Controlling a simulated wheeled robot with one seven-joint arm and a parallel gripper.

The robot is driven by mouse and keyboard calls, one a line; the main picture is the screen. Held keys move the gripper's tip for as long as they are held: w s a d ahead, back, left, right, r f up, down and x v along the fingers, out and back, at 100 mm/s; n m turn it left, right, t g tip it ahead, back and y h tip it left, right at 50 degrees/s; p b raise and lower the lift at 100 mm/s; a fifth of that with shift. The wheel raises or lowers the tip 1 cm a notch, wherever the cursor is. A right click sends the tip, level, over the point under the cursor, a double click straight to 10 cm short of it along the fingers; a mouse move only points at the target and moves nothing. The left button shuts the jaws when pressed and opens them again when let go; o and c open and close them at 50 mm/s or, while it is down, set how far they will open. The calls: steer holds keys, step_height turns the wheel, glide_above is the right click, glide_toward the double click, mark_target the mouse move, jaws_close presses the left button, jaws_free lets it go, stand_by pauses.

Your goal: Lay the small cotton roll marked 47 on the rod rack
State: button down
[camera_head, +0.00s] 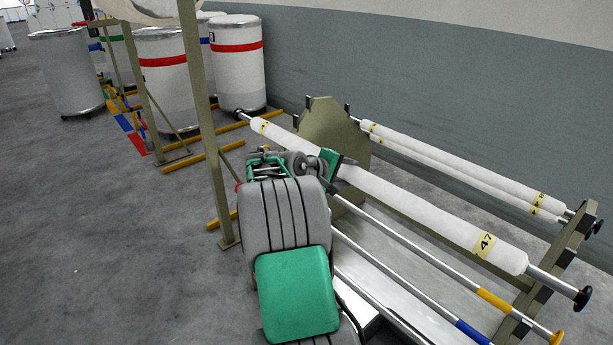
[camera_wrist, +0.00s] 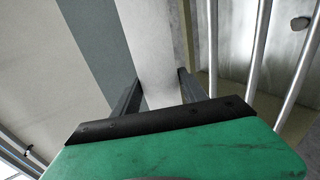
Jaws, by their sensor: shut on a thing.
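The small cotton roll marked 47 (camera_head: 430,215) is a long white roll on a metal rod with dark knobs at its ends. My gripper (camera_head: 335,165) is shut around it, left of its middle. In the wrist view the white roll (camera_wrist: 148,40) runs between the two dark fingers of my gripper (camera_wrist: 160,88). The roll lies lengthwise over the rod rack (camera_head: 333,122), its right rod end beside the notched right end frame. I cannot tell whether it touches the rack. My green-padded arm hides part of the rack.
Two other white rolls (camera_head: 465,166) lie on the rack's far side by the grey wall. Bare rods with yellow and blue bands (camera_head: 492,299) run along the near side. An olive post (camera_head: 207,130) stands close left of my arm. Banded drums (camera_head: 237,65) stand behind.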

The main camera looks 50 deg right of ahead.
mark_target(360, 172)
steer(key=s+d, duration=0.2)
steer(key=d, duration=0.1)
steer(key=shift+s, duration=0.35)
steer(key=shift+a, duration=0.1)
steer(key=shift+s+r, duration=0.1)
steer(key=shift+s+d+f, duration=0.2)
steer(key=shift+d+f, duration=0.05)
steer(key=shift+d, duration=0.3)
steer(key=r+p+x, duration=0.1)
steer(key=x, duration=0.5)
steer(key=shift+d, duration=0.25)
steer(key=shift+r, duration=0.15)
steer(key=shift+p, duration=0.35)
